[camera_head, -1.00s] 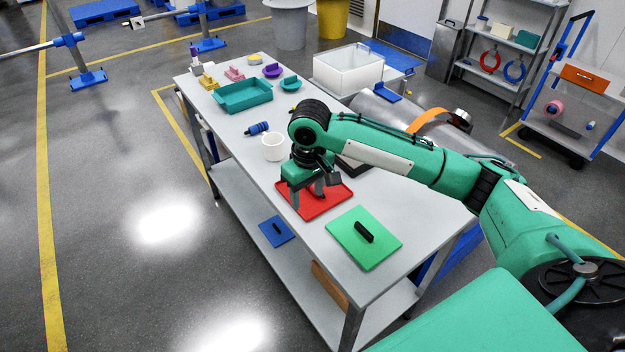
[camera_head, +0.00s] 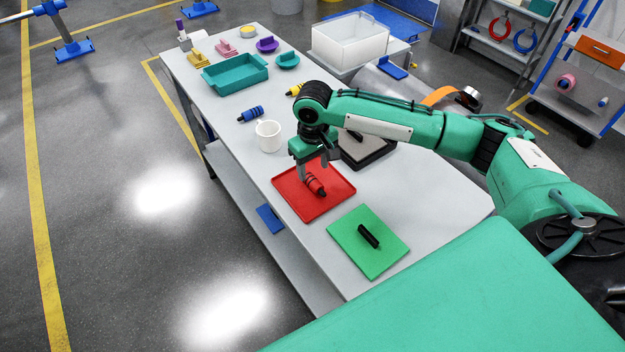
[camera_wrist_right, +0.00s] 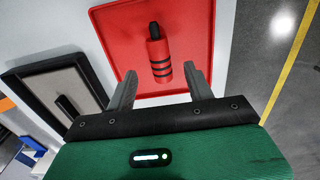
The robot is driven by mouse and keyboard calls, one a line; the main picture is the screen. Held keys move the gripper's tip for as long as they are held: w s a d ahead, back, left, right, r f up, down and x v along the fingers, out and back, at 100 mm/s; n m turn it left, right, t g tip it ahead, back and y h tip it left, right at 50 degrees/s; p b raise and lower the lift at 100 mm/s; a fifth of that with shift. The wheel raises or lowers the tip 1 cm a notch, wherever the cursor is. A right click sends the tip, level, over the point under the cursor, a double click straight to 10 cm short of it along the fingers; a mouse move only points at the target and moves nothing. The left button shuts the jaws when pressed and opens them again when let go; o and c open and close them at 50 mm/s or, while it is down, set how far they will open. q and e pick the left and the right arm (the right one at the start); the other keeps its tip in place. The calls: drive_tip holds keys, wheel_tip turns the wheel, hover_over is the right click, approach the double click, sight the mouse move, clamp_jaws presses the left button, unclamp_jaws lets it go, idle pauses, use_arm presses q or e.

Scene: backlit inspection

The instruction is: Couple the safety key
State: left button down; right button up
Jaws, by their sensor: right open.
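A red cylinder with black bands and a black tip (camera_head: 315,185) lies on a red tray (camera_head: 330,201); the wrist view shows the cylinder (camera_wrist_right: 159,58) and tray (camera_wrist_right: 197,20) too. I cannot tell whether this is the safety key. My right gripper (camera_head: 315,169) is open above the tray, its fingers pointing at the cylinder. In the wrist view its fingertips (camera_wrist_right: 160,74) stand apart on either side of the cylinder's near end, with clear gaps. A similar blue banded cylinder (camera_head: 251,114) and a partly hidden yellow one (camera_head: 294,90) lie farther back. My left gripper is out of view.
A green plate with a black bar (camera_head: 352,250) lies in front. A white cup (camera_head: 269,136) stands left of the gripper. A teal bin (camera_head: 235,74) and white box (camera_head: 350,42) are farther back.

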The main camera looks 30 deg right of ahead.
sight(313, 179)
wheel_tip(313, 179, down, 2)
drive_tip(key=shift+w+f+p, duration=0.15)
drive_tip(key=shift+f+p, duration=0.05)
drive_tip(key=shift+p, duration=0.3)
wheel_tip(313, 179, down, 2)
drive_tip(key=shift+w+f, duration=0.1)
drive_tip(key=shift+f, duration=0.45)
drive_tip(key=shift+c, duration=0.2)
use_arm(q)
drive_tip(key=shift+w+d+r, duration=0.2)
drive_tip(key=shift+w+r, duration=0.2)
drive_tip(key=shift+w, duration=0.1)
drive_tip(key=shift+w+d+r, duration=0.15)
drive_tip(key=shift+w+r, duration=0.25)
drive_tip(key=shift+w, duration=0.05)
use_arm(e)
drive_tip(key=c, duration=1.1)
